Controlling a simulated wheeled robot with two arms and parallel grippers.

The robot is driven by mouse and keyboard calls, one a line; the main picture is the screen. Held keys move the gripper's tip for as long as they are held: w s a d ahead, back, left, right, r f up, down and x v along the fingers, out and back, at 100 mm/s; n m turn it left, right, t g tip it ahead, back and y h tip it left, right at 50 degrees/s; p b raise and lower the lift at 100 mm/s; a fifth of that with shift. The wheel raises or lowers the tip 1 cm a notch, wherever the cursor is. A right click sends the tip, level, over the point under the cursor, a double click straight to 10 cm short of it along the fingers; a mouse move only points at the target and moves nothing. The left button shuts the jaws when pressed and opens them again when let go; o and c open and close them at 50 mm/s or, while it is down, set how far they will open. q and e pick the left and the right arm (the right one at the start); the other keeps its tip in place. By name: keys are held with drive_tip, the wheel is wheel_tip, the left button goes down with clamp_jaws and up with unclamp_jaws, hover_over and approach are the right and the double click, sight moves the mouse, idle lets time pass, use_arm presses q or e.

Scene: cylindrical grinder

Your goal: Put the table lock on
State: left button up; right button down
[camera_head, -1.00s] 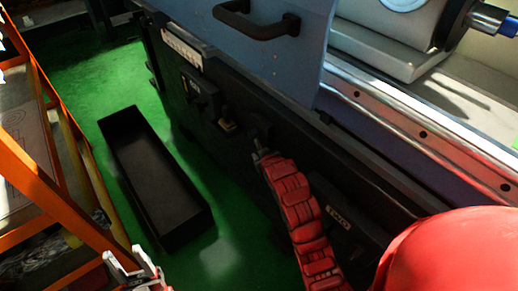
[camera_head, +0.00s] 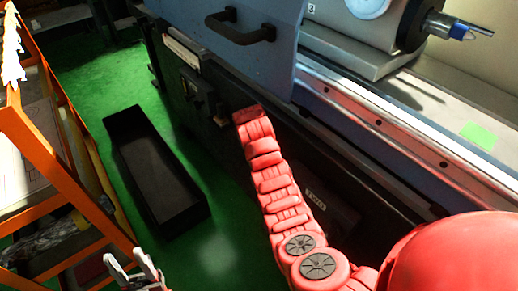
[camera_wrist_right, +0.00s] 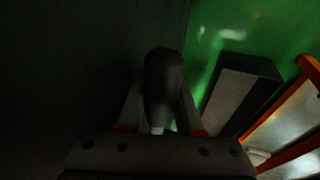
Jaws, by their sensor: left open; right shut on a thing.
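My right arm reaches across to the dark front of the grinder (camera_head: 330,150) in the head view. Its gripper is hidden there behind the arm's red end link. In the right wrist view my right gripper (camera_wrist_right: 161,98) is shut on a dark rounded knob (camera_wrist_right: 163,72), which stands between its two fingers with a pale stub below. I cannot tell for sure that this knob is the table lock, or which way it is turned. My left gripper (camera_head: 128,262) is open and empty at the bottom left of the head view.
A long black open bin (camera_head: 155,175) stands on the green floor (camera_head: 215,250) beside the machine; it also shows in the right wrist view (camera_wrist_right: 240,85). An orange shelf cart (camera_head: 50,170) is at the left. The grinder's blue door with a black handle (camera_head: 240,30) is above.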

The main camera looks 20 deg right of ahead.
drive_tip(key=shift+r, duration=0.25)
idle(0.3)
drive_tip(key=c, duration=0.8)
unclamp_jaws()
drive_tip(key=shift+c, duration=0.2)
drive_tip(key=v, duration=0.5)
drive_tip(key=shift+w+a+r, duration=0.1)
drive_tip(key=shift+r, duration=0.2)
drive_tip(key=p+v, duration=1.1)
drive_tip(key=shift+r, duration=0.4)
drive_tip(key=shift+a, duration=0.15)
